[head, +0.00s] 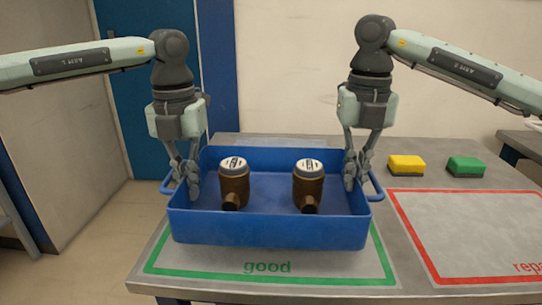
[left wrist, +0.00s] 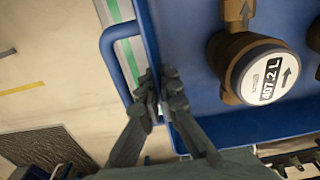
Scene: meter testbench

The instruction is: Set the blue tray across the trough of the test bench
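The blue tray (head: 270,229) is level over the green-outlined "good" area of the table; I cannot tell whether it touches the tabletop. Two brass water meters stand upright in it, a left one (head: 234,186) and a right one (head: 308,188). My left gripper (head: 186,180) is shut on the tray's left wall beside the handle; the left wrist view shows its fingers (left wrist: 160,92) on either side of the wall (left wrist: 148,40). My right gripper (head: 356,172) is at the right wall and appears shut on it. The test bench trough is not in view.
The grey table (head: 440,205) also bears a red-outlined area (head: 470,235) at the right. A wall and a blue door (head: 140,100) stand behind. Open floor (head: 100,235) lies to the left.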

